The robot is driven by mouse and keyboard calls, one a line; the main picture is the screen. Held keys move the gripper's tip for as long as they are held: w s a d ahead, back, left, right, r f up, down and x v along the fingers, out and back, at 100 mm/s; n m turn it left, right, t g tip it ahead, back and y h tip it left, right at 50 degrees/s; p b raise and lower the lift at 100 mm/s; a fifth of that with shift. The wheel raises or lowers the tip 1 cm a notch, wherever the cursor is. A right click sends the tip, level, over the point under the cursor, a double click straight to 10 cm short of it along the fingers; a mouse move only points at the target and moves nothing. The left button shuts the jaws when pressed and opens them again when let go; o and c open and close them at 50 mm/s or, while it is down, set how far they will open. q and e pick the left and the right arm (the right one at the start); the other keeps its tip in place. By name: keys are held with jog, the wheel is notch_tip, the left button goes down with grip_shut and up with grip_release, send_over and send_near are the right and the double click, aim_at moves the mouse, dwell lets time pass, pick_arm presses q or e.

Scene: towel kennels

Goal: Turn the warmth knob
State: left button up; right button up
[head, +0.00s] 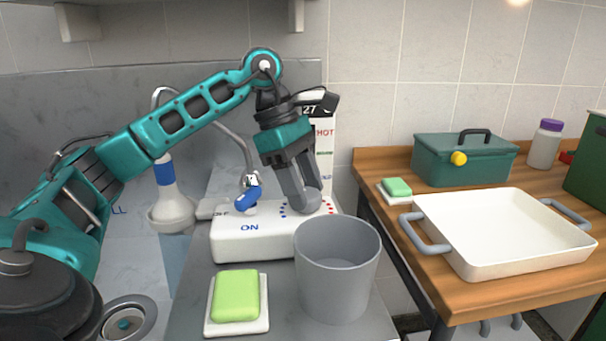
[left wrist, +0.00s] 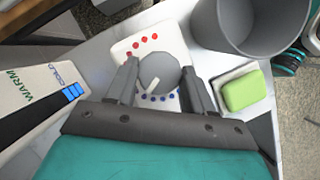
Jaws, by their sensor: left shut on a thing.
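The warmth knob (head: 312,197) is a round grey dial on top of a white control box (head: 235,245) marked ON, with red and blue dots around it. My left gripper (head: 297,190) reaches down from above with its fingers on the knob. In the left wrist view the knob (left wrist: 160,72) sits between both fingertips (left wrist: 158,78), and its pale pointer line slants toward the blue dots (left wrist: 160,98). A white upright gauge (head: 325,145) behind shows 27 and HOT; in the left wrist view the gauge (left wrist: 35,90) reads WARM and COLD, with blue bars beside COLD. My right gripper is out of view.
A blue-handled lever (head: 248,196) stands left of the knob. A grey bin (head: 335,275) and a green soap on a white dish (head: 236,297) are in front. A wooden counter (head: 485,293) at right holds a white tray (head: 467,262) and teal box (head: 450,165).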

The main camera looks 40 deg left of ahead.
pick_arm(q)
jog(key=shift+m+g+p, duration=0.3)
jog(key=shift+m+p, duration=0.15)
jog(key=shift+m, duration=0.35)
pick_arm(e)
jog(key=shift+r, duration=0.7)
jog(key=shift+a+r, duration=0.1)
pick_arm(q)
jog(key=o, duration=1)
jog(key=p+v, duration=0.5)
jog(key=v, duration=0.8)
jog(key=shift+w, duration=0.1)
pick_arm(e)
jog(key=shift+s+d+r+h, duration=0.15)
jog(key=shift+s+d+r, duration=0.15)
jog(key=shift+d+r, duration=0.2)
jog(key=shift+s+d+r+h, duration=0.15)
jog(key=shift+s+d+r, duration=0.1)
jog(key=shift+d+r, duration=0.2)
